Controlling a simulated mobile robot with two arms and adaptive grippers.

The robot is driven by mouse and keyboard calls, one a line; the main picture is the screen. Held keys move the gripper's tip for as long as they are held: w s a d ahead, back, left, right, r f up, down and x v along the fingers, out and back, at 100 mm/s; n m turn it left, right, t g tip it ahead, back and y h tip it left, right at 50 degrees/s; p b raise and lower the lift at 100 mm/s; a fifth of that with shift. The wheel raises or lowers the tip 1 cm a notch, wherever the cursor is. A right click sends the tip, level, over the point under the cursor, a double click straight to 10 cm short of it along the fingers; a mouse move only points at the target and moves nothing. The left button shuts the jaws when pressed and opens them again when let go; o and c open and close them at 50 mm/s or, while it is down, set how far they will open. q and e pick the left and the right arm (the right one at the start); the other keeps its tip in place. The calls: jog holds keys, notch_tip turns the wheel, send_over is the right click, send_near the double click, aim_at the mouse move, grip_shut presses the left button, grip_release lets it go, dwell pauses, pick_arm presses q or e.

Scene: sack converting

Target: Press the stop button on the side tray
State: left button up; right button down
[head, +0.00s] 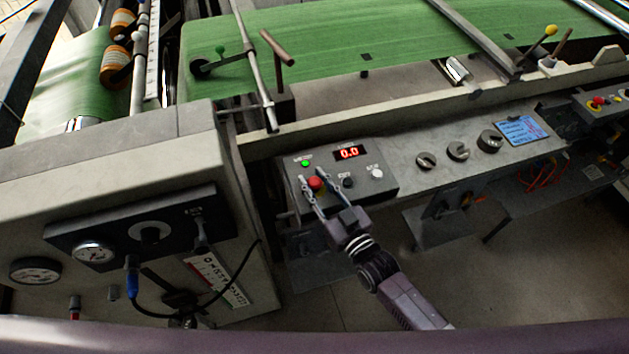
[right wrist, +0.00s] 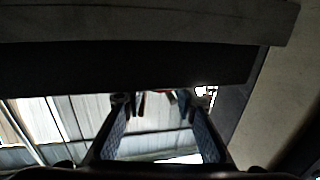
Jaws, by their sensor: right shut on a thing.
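The red stop button (head: 315,184) sits on the dark control box on the side tray (head: 385,182), below a red display that reads 0.0. My right gripper (head: 311,177) reaches in from the lower right, one finger on each side of the button, and is shut on it. In the right wrist view the two fingers (right wrist: 153,100) stand apart under a dark panel edge, and the button cannot be made out there. My left gripper is not in view.
A lit green lamp (head: 305,163), a black knob (head: 348,182) and a white button (head: 376,173) are close by on the box. Several black knobs and a blue screen (head: 521,130) lie to the right. A grey machine cabinet (head: 110,150) stands left.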

jog(key=c, duration=1.5)
grip_release()
jog(key=shift+f, duration=0.2)
jog(key=v, duration=1.2)
jog(key=s+d+f+m+g+h, duration=0.1)
jog(key=s+d+f+g+h, duration=0.2)
jog(key=f, duration=0.7)
jog(key=s+d+f+g+h, duration=0.15)
jog(key=d+f, duration=0.35)
jog(key=f, duration=0.5)
jog(key=s+d+f+m+g+h, duration=0.1)
jog(key=s+d+f+g+h, duration=0.2)
jog(key=f, duration=0.6)
jog(key=s+d+f+g, duration=0.2)
jog(key=s+f, duration=0.3)
jog(key=s, duration=0.4)
jog(key=s+d+f+m+g+h, duration=0.1)
jog(key=s+d+f+g, duration=0.1)
jog(key=s+f, duration=0.3)
jog(key=s+d+f+g, duration=0.2)
jog(key=s+f, duration=0.4)
jog(key=s, duration=0.7)
jog(key=shift+s+d+m+g+h, duration=0.3)
jog(key=shift+s+m+g+h, duration=0.05)
jog(key=shift+m+g, duration=0.1)
